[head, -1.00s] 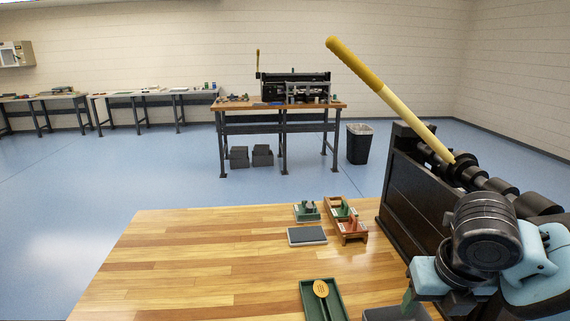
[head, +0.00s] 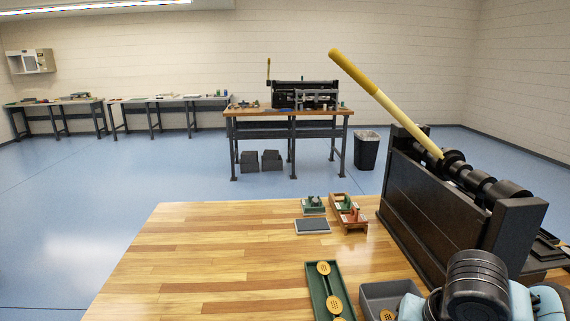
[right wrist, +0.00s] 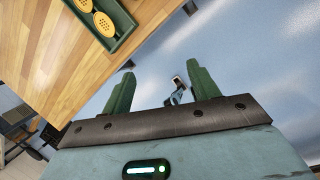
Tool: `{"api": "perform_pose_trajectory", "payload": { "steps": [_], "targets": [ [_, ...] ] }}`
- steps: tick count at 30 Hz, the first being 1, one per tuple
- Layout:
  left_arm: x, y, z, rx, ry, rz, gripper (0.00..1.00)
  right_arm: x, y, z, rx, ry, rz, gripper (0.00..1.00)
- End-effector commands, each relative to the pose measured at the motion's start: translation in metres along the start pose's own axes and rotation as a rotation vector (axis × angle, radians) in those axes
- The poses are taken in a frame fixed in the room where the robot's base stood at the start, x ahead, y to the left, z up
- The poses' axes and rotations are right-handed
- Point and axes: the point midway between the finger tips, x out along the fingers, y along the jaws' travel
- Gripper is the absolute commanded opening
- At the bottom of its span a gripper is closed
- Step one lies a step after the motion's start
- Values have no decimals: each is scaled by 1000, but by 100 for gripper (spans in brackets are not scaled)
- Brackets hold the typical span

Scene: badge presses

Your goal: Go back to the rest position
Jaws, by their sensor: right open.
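My right gripper (right wrist: 163,88) is open and empty in the right wrist view, its two green fingers wide apart over the blue floor. My right arm shows at the lower right of the head view, beside the grey bin and in front of the press; its fingers are not visible there. The black press (head: 430,205) with a long yellow handle (head: 385,100) stands at the right of the wooden table (head: 200,260). The handle is raised and leans up to the left. My left gripper is in neither view.
A green tray (head: 337,283) with yellow discs lies at the table's front, also in the right wrist view (right wrist: 128,27). A grey bin (head: 371,291) stands beside it. A grey pad (head: 312,226), green fixture (head: 313,207) and red fixture (head: 352,217) sit behind. The table's left is clear.

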Motion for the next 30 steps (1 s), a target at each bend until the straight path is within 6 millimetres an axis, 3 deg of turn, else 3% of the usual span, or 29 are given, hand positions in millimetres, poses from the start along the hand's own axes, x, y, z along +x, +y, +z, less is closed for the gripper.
{"api": "perform_pose_trajectory", "payload": {
  "steps": [8,14,20,30],
  "targets": [
    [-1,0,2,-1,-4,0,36,56,11,-55,476,83,104,60],
    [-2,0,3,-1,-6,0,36,89,4,-94,904,142,136,60],
    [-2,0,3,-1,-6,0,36,116,-18,-132,1364,177,114,60],
    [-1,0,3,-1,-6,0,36,144,-87,-196,2099,93,-8,60]
  ]
}}
